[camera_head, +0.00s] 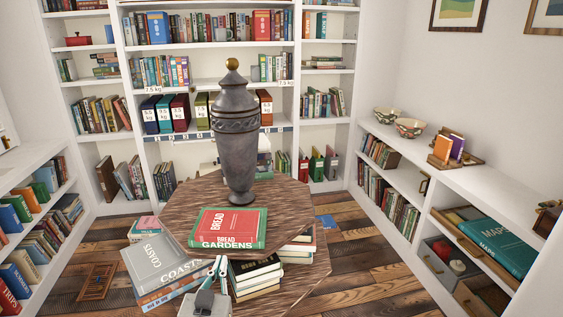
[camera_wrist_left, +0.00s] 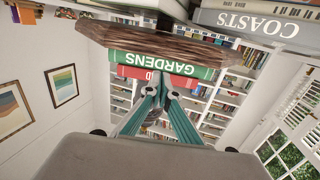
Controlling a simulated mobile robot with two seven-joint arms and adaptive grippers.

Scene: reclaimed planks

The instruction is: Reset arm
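My right gripper is not in view.
Shelves line the walls.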

